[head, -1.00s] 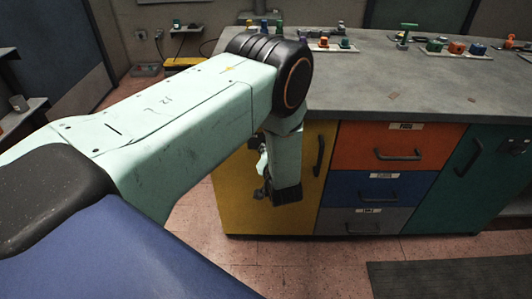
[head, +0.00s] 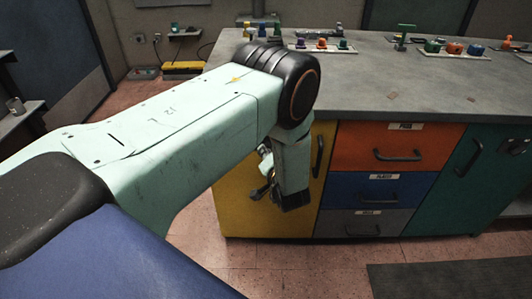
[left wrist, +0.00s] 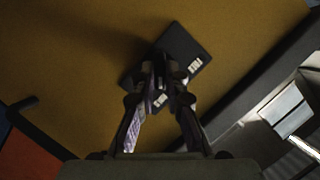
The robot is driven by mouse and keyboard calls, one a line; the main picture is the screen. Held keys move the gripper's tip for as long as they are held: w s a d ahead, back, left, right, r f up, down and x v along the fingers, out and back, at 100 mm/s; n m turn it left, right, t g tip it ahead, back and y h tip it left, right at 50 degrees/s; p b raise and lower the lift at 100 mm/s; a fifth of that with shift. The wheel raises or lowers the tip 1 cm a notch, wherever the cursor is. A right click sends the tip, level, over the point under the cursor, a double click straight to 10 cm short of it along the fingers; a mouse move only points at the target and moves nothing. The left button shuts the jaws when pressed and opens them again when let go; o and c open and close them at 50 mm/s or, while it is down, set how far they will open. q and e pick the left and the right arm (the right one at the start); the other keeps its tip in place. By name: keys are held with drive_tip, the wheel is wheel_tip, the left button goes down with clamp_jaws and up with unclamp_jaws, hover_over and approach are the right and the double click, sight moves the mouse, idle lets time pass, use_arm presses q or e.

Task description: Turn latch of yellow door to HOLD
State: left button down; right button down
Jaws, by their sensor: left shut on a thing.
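The yellow door (head: 235,200) is at the left end of the cabinet front, and its panel also fills much of the left wrist view (left wrist: 80,75). The latch's dark plate (left wrist: 187,45) sits on the door, with small pale labels whose words are too small to read. My left gripper (left wrist: 160,75) is shut on the latch; its fingers hide the latch's knob and its angle. In the head view the left gripper (head: 262,178) shows in part beside my forearm, against the yellow door. My right gripper is in neither view.
A black door handle (head: 318,157) stands right of my forearm. Orange, blue and grey drawers (head: 395,150) and a teal door (head: 470,180) continue to the right. The grey worktop (head: 390,85) carries several coloured controls along its back.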

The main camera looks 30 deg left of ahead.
use_arm(q)
drive_tip(key=c, duration=1.4)
unclamp_jaws()
drive_tip(key=shift+v, duration=3.75)
